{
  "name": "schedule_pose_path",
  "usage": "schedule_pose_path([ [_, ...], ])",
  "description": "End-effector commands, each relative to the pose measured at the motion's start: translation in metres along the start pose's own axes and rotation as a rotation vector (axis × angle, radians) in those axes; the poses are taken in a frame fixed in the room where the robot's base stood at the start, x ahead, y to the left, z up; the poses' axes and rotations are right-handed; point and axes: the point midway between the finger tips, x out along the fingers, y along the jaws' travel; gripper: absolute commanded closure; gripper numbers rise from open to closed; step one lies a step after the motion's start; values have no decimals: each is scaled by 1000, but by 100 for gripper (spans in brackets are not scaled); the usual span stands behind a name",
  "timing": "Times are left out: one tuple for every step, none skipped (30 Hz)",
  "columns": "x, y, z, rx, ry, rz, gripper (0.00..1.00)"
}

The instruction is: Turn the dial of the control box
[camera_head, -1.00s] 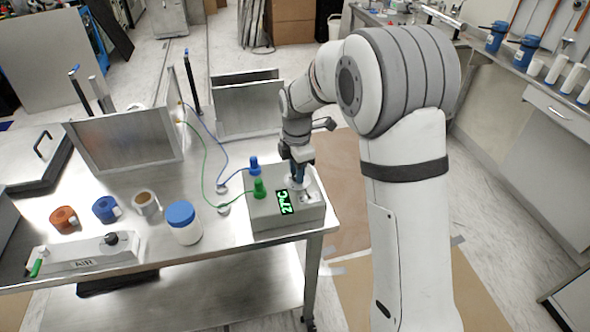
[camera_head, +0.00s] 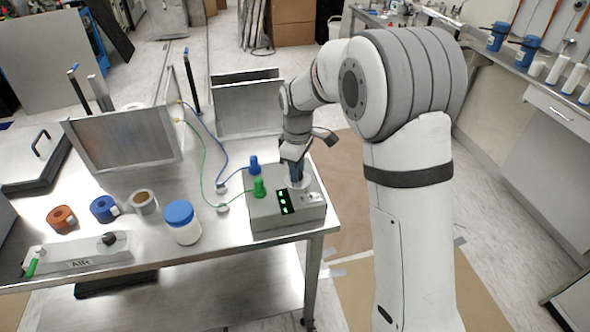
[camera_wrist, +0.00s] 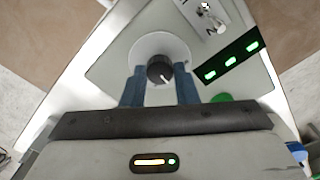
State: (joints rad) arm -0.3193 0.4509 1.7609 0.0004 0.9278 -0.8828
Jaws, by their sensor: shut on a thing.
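The control box (camera_head: 262,219) is a grey box at the right front corner of the metal table. Its dark display (camera_head: 284,202) shows several green marks. In the wrist view the dial (camera_wrist: 160,70) is a dark round knob with a white pointer line, set on a pale disc (camera_wrist: 143,47). My gripper (camera_wrist: 160,82) is over the box with its two blue fingers shut on the dial, one on each side. In the head view my gripper (camera_head: 296,176) hides the dial. A toggle switch (camera_wrist: 209,12) sits on the box top beyond the display.
Green (camera_head: 259,188) and blue (camera_head: 254,166) plugs with cables stand at the box's left side. A blue-lidded jar (camera_head: 183,222), tape rolls (camera_head: 104,209) and an AIR unit (camera_head: 84,254) are farther left. Upright metal plates (camera_head: 124,141) stand behind.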

Motion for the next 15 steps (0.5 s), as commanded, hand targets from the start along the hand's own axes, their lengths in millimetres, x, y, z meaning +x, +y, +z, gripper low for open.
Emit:
schedule_pose_path([
  [1,0,2,44,-5,-2,96],
  [1,0,2,72,-5,-2,96],
  [1,0,2,111,-5,-2,96],
  [1,0,2,139,-5,-2,96],
  [1,0,2,167,-5,-2,96],
  [1,0,2,206,-6,-2,96],
  [2,0,2,234,-6,-2,96],
  [2,0,2,262,-6,-2,96],
  [2,0,2,299,-6,-2,96],
  [2,-1,2,326,-6,-2,96],
  [2,-1,2,353,-6,-3,96],
  [2,-1,2,388,-7,-3,96],
  [2,-1,2,414,-7,-3,96],
  [2,-1,2,439,-7,-3,96],
  [2,-1,2,471,-7,-3,96],
])
